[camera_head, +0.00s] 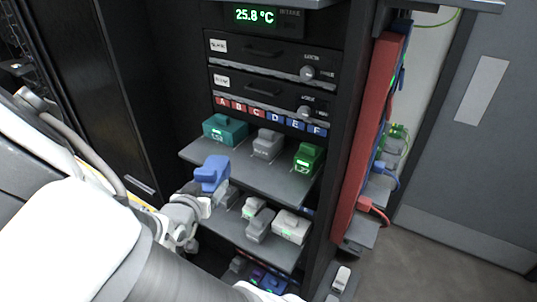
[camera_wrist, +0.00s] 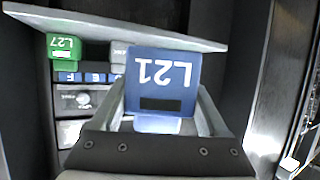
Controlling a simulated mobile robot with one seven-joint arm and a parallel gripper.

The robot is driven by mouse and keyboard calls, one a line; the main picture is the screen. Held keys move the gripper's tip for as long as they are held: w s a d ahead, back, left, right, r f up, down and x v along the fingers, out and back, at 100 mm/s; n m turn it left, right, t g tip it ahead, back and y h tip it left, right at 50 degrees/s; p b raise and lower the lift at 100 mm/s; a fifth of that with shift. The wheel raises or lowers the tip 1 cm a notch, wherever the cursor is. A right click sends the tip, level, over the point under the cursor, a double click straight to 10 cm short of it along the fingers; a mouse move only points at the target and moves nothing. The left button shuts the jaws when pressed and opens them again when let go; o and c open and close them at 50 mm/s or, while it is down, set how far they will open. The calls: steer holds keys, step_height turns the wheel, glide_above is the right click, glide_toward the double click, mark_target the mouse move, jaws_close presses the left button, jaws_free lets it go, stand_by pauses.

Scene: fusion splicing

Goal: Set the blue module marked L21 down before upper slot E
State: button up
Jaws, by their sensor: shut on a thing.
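The shelf space before E looks empty, between the green module L27 (camera_wrist: 65,48) before F and a grey blank module (camera_wrist: 118,52) before D.
The upper shelf (camera_head: 240,172) also bears a teal module (camera_head: 225,129) at its left. The lower shelf (camera_head: 265,250) holds several grey and white modules. A red vertical panel (camera_head: 372,120) stands at the rack's right side.

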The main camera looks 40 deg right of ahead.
steer(key=s+d+r+m+g+h+p, duration=0.2)
steer(key=s+r+m+g+h+p, duration=0.15)
steer(key=s, duration=0.35)
steer(key=m+g+b, duration=0.1)
steer(key=b, duration=0.4)
glide_above(275, 174)
step_height(275, 174, down, 3)
steer(key=shift+r+y, duration=0.2)
steer(key=shift+y, duration=0.05)
steer(key=shift+a+f+b, duration=0.2)
steer(key=shift+f+b, duration=0.15)
steer(key=shift+f, duration=0.25)
step_height(275, 174, down, 3)
steer(key=shift+d+f+b, duration=0.1)
steer(key=shift+f+b, duration=0.1)
steer(key=shift+b, duration=0.15)
steer(key=shift+d+f, duration=0.1)
steer(key=shift+f, duration=0.1)
steer(key=shift+f, duration=0.1)
steer(key=o, duration=1.5)
